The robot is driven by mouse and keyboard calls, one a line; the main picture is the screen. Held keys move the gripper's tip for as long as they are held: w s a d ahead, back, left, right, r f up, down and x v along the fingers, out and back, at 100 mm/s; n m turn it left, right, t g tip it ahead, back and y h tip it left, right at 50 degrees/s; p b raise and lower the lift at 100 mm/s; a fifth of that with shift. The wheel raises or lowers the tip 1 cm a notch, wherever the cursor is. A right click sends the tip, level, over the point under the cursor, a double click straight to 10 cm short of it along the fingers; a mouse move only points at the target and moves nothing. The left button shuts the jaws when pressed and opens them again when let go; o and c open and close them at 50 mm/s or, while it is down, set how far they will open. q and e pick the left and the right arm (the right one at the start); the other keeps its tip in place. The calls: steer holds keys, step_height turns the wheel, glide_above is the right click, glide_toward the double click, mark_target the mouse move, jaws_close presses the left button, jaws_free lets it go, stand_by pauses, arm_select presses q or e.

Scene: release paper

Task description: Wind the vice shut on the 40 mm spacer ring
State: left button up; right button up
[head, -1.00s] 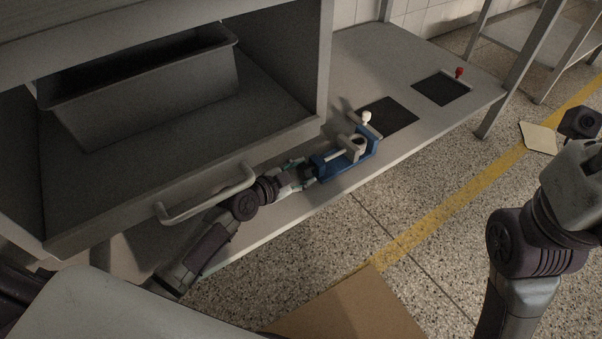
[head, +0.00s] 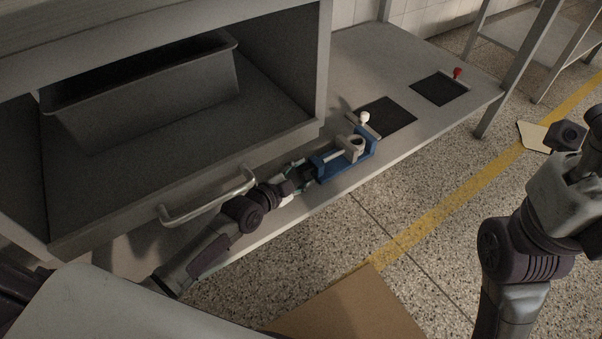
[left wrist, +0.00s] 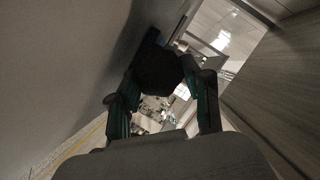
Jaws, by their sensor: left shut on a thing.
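The blue vice (head: 329,167) lies on the low grey bench, with its screw end toward my left arm. A pale grey jaw block (head: 350,154) stands inside its frame. The pale spacer ring (head: 358,140) is at the far end by the jaw; I cannot tell whether both jaws touch it. My left gripper (head: 305,178) is shut on the vice's dark knob at the screw end. In the left wrist view the dark knob (left wrist: 158,70) sits between the green-sided fingers, hiding the vice behind it. Of my right arm only links show at the right edge; its fingers are out of view.
A cabinet with a long handle (head: 208,197) and a dark bin (head: 150,100) stands close beside my left arm. Dark square pads (head: 389,117) and (head: 439,89), a white knob (head: 364,118) and a red knob (head: 457,72) are farther along the bench.

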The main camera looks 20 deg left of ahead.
arm_select(q)
steer(key=shift+f, duration=0.1)
stand_by(0.5)
steer(key=o, duration=1.1)
steer(key=shift+o, duration=0.2)
